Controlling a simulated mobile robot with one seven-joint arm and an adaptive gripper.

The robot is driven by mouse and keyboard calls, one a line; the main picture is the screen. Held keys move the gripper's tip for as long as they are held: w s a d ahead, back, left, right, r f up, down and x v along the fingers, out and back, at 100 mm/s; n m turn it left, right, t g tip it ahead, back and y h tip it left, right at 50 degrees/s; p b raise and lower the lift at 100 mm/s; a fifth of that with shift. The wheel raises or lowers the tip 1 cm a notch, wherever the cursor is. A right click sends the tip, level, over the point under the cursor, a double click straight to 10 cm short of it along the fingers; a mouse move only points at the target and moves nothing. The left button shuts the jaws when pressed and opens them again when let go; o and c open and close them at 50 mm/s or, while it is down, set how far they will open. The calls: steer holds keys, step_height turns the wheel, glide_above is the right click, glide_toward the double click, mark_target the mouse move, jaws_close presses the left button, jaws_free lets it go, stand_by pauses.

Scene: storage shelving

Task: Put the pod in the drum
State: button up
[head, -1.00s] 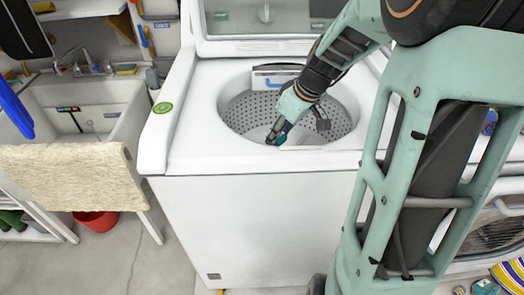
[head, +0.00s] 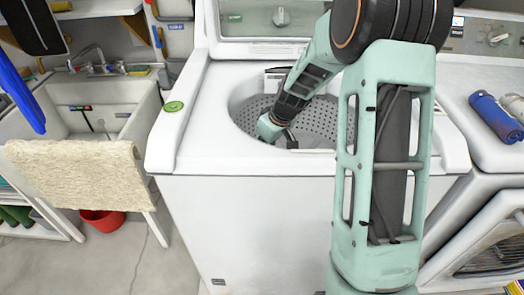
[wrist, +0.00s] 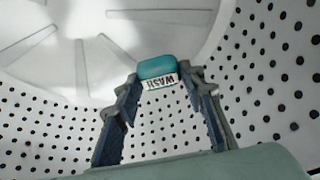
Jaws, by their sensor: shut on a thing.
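The pod (wrist: 157,69) is a small teal block with a white strip reading "WASH". In the wrist view it sits between the fingertips of my gripper (wrist: 160,82), which is shut on it. The drum (head: 318,116) is the perforated grey tub of the open white top-loading washer. My gripper reaches down inside the drum, with perforated wall around it and the pale ribbed drum bottom (wrist: 60,55) beyond the pod. In the head view the pod and fingertips are hidden by my wrist and the washer's front rim.
The washer's top (head: 190,135) surrounds the opening, with a green round item (head: 173,106) at its left. The raised lid (head: 262,22) stands behind. A sink (head: 105,105) is at left. A second machine at right bears a blue roll (head: 496,117).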

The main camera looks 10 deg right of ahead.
steer(key=shift+f+b, duration=0.6)
steer(key=shift+b, duration=0.05)
steer(key=o, duration=1)
steer(key=shift+o, duration=0.2)
steer(key=shift+r, duration=0.2)
steer(key=shift+r+p, duration=0.65)
steer(key=shift+p, duration=0.2)
steer(key=p+v, duration=0.1)
steer(key=v, duration=1)
steer(key=shift+s+d+r+p, duration=0.2)
steer(key=shift+s+r+p, duration=0.05)
steer(key=shift+p, duration=0.15)
